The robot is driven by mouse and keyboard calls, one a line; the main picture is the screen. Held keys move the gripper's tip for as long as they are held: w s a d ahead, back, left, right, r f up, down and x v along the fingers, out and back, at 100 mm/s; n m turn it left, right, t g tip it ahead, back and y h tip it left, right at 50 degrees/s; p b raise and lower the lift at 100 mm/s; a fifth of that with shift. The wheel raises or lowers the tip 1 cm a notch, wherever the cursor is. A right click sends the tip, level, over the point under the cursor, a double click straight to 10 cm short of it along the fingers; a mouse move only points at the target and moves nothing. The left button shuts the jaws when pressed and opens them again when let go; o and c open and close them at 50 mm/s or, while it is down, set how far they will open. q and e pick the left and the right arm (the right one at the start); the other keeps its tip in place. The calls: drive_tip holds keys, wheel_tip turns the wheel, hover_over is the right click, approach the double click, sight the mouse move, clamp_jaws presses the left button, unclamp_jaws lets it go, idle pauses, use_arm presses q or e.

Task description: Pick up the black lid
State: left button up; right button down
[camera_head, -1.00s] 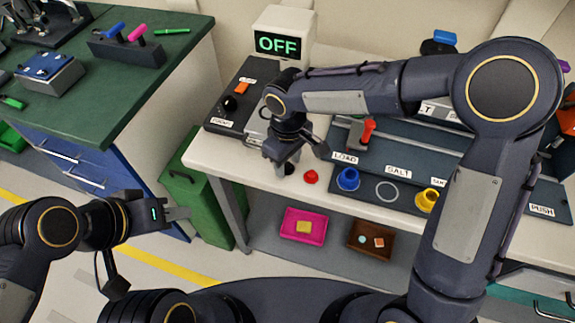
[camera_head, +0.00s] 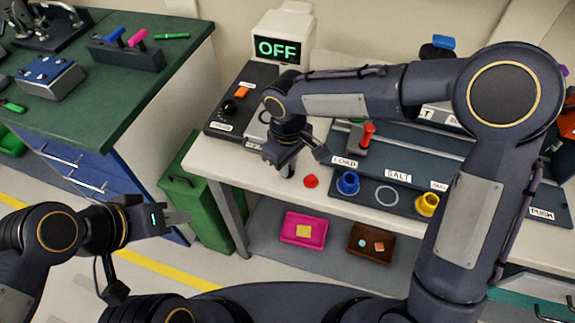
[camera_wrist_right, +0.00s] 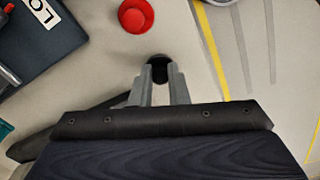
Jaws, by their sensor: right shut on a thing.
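The black lid (camera_wrist_right: 158,61) is between the fingertips of my right gripper (camera_wrist_right: 160,76) in the right wrist view, with its dark round edge showing just past them. My right gripper (camera_head: 288,168) is shut on it and points down at the front left of the white table in the head view. There the fingers hide most or all of the lid. I cannot tell whether the lid touches the tabletop. My left gripper (camera_head: 177,217) is away to the left, in front of the green bin, apart from the table. Its opening is not clear.
A red knob-like piece (camera_head: 311,181) stands close to the right gripper; it also shows in the wrist view (camera_wrist_right: 136,15). A blue ring-shaped piece (camera_head: 347,183) and a yellow one (camera_head: 427,204) stand farther right.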

wheel_tip(320, 180, up, 2)
drive_tip(key=shift+r, duration=0.15)
use_arm(q)
drive_tip(key=shift+f+b, duration=0.45)
drive_tip(key=shift+b, duration=0.05)
use_arm(e)
drive_tip(key=s+a+r, duration=0.6)
drive_tip(key=s+r, duration=0.4)
drive_tip(key=s, duration=0.2)
drive_tip(key=shift+s+a, duration=0.2)
drive_tip(key=shift+a, duration=0.05)
drive_tip(key=shift+w+r, duration=0.1)
drive_tip(key=shift+r, duration=0.05)
